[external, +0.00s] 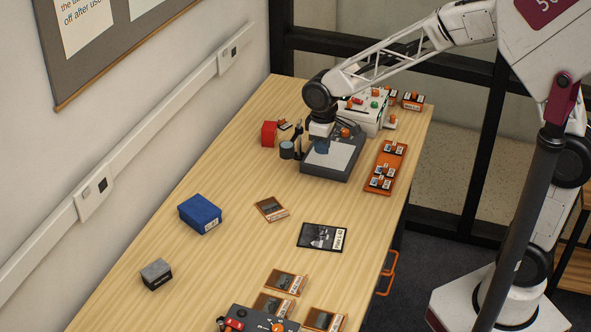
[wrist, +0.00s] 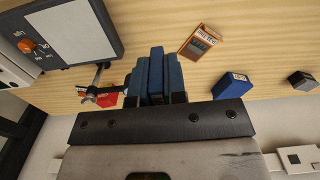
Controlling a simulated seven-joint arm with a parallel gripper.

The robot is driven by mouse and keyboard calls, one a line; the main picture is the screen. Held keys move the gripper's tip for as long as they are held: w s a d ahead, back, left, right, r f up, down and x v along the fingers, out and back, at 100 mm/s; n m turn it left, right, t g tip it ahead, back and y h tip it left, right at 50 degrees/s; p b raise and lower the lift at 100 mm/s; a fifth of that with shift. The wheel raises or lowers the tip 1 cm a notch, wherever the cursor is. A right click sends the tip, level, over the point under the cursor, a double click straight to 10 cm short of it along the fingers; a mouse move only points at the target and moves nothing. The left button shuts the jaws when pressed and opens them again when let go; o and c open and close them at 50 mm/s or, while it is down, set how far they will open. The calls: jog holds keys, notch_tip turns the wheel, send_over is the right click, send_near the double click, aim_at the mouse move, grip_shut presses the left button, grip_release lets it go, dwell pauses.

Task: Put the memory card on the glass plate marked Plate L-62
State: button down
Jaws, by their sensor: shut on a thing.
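The glass plate marked Plate L-62 (external: 317,236) lies flat on the table, a dark picture with a white label at its right end. My gripper (external: 321,148) is up at the far part of the table, by the grey device with the pale panel, well away from the plate. In the wrist view my gripper (wrist: 156,72) has its blue fingers closed together on a thin thing. That thing is mostly hidden between the fingers; it fits the memory card, but I cannot make out its face. The plate is not visible in the wrist view.
The grey device (external: 340,170) stands below my gripper. An orange tray (external: 373,184) of small items is to its right. A blue box (external: 200,214), a grey box (external: 156,274) and a brown-framed plate (external: 271,209) lie nearer. Several similar plates lie at the front. Bare table surrounds Plate L-62.

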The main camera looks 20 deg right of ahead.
jog(key=s+d+f, duration=0.2)
jog(key=s+d, duration=0.1)
jog(key=s, duration=1)
jog(key=s+d+f, duration=0.2)
jog(key=s, duration=1)
notch_tip(320, 180, down, 10)
jog(key=shift+r, duration=0.25)
send_over(322, 237)
jog(key=shift+f, duration=0.7)
jog(key=shift+f, duration=0.1)
jog(key=shift+f, duration=1.7)
